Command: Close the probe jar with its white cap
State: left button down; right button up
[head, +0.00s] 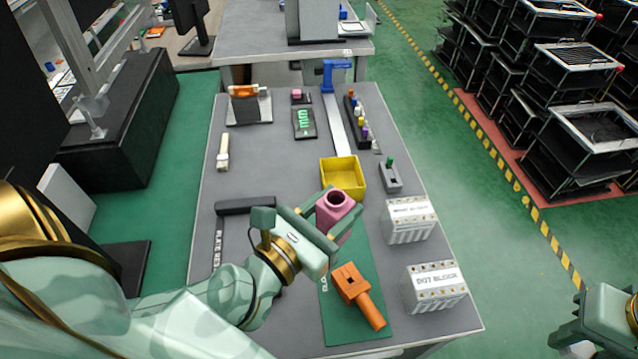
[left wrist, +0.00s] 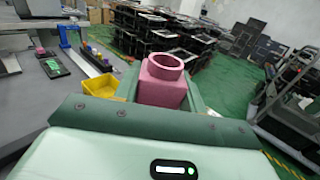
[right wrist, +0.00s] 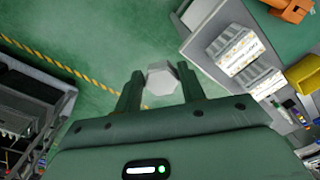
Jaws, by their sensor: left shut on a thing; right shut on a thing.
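The pink probe jar (head: 337,213) is in my left gripper (head: 328,217), held above the green mat over the table. Its round mouth faces up and is uncovered. In the left wrist view the jar (left wrist: 163,82) sits between both fingers. My right gripper (right wrist: 161,88) is shut on the white cap (right wrist: 162,80), a pale faceted piece between its fingertips. In the head view my right gripper (head: 598,322) is at the lower right edge, past the table's right side, and the cap cannot be made out there. Cap and jar are well apart.
An orange handled tool (head: 360,298) lies on the green mat (head: 343,328). Two white labelled blocks (head: 408,220) (head: 435,288) stand along the right edge. A yellow bin (head: 342,175) is behind the jar. A dark bar (head: 245,204) lies at left. The table's left part is mostly clear.

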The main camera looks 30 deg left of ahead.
pick_arm(q)
jog(key=w+d+m+g+h, duration=0.4)
jog(key=d+m+h, duration=0.2)
jog(key=d, duration=0.5)
jog(key=shift+d+r+h, duration=0.15)
jog(key=shift+r+h, duration=0.2)
jog(key=shift+h, duration=0.85)
jog(key=shift+w, duration=0.1)
pick_arm(e)
jog(key=shift+w+a+r, duration=0.1)
jog(key=shift+w+r, duration=0.1)
jog(key=w+a+r, duration=0.1)
jog(key=a+r, duration=0.3)
jog(key=a, duration=0.4)
jog(key=w+a+r+m, duration=0.1)
jog(key=a+r, duration=0.3)
jog(key=a, duration=0.5)
jog(key=w+a+r+m, duration=0.1)
jog(key=a+r, duration=0.3)
jog(key=a, duration=0.5)
jog(key=shift+w+r, duration=0.35)
jog(key=shift+w, duration=0.45)
jog(key=shift+f, duration=0.1)
